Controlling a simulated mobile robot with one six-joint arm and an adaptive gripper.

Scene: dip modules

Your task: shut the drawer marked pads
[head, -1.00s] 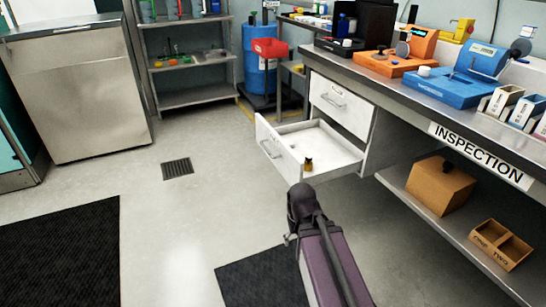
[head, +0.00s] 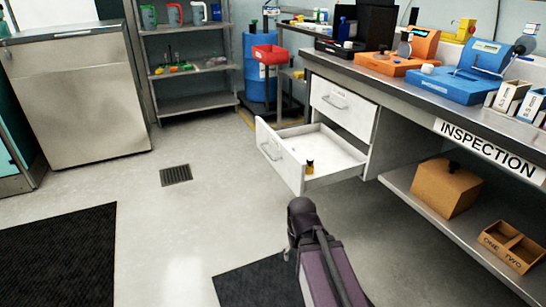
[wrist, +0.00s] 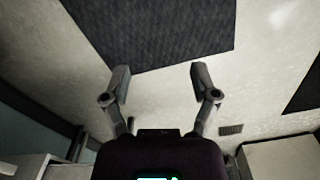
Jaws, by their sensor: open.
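A white lower drawer (head: 282,163) stands pulled out from under the bench in the head view. No readable pads marking shows on it. It has a bar handle on its front, and a small yellow-and-black bottle (head: 309,167) stands inside near the front corner. The white upper drawer (head: 343,107) above it is shut. My gripper (wrist: 160,80) is open and empty in the wrist view, with its two fingers apart over the floor. In the head view my arm's end is in front of and below the open drawer, apart from it in the picture; the fingers are hidden there.
The bench with the INSPECTION sign (head: 487,148) runs along the right. Its lower shelf holds a brown box (head: 445,190) and a two-compartment tray (head: 512,248). A steel cabinet (head: 75,100) stands at left. The floor left of the drawer is clear, with a drain grate (head: 176,175).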

